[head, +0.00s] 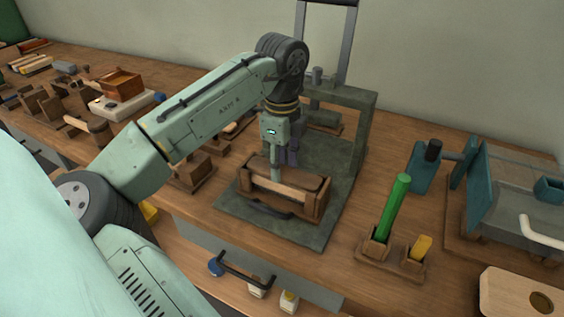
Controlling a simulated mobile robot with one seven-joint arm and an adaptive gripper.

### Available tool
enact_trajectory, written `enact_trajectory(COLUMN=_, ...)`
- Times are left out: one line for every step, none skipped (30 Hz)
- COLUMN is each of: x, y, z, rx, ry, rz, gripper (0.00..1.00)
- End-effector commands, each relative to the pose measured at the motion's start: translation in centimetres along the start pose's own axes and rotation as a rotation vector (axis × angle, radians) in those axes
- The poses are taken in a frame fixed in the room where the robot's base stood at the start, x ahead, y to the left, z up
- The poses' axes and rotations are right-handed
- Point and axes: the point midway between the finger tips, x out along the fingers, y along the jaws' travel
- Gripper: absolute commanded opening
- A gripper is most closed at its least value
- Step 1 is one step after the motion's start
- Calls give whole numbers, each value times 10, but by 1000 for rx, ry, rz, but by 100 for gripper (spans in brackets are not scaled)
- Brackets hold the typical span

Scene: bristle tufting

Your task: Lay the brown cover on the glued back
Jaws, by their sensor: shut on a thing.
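My gripper (277,176) points straight down over a wooden cradle (314,207) on a dark grey-green plate (238,217). It is shut on what looks like the brown cover (303,179), a flat brown piece at the top of the cradle. The fingers hide part of this piece. A pale wooden bar (280,188) runs along the front of the cradle. The glued back cannot be made out. I cannot tell whether the cover touches what is under it.
A grey press frame (362,130) stands close behind and right of the cradle. A green-handled tool (390,212) stands upright in a wooden holder to the right, beside a yellow piece (421,247). Wooden fixtures (122,85) crowd the left. Bare tabletop lies between plate and holder.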

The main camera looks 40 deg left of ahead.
Motion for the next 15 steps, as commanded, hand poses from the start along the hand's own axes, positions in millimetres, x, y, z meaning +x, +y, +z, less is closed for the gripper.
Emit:
enact_trajectory(x=1, y=0, z=0, rx=1, ry=1, rz=0, gripper=10)
enact_trajectory(x=1, y=0, z=0, rx=1, ry=1, rz=0, gripper=10)
enact_trajectory(x=2, y=0, z=0, rx=1, ry=1, rz=0, gripper=10)
enact_trajectory(x=2, y=0, z=0, rx=1, ry=1, rz=0, gripper=10)
enact_trajectory(x=3, y=0, z=0, rx=1, ry=1, rz=0, gripper=10)
enact_trajectory(x=3, y=0, z=0, rx=1, ry=1, rz=0, gripper=10)
enact_trajectory(x=4, y=0, z=0, rx=1, ry=0, rz=0, gripper=10)
enact_trajectory(x=4, y=0, z=0, rx=1, ry=0, rz=0, gripper=10)
enact_trajectory(x=5, y=0, z=0, rx=1, ry=0, rz=0, gripper=10)
enact_trajectory(x=5, y=0, z=0, rx=1, ry=0, rz=0, gripper=10)
enact_trajectory(x=6, y=0, z=0, rx=1, ry=0, rz=0, gripper=10)
enact_trajectory(x=6, y=0, z=0, rx=1, ry=0, rz=-1, gripper=10)
enact_trajectory(x=7, y=0, z=0, rx=1, ry=0, rz=-1, gripper=10)
enact_trajectory(x=7, y=0, z=0, rx=1, ry=0, rz=-1, gripper=10)
enact_trajectory(x=7, y=0, z=0, rx=1, ry=0, rz=-1, gripper=40)
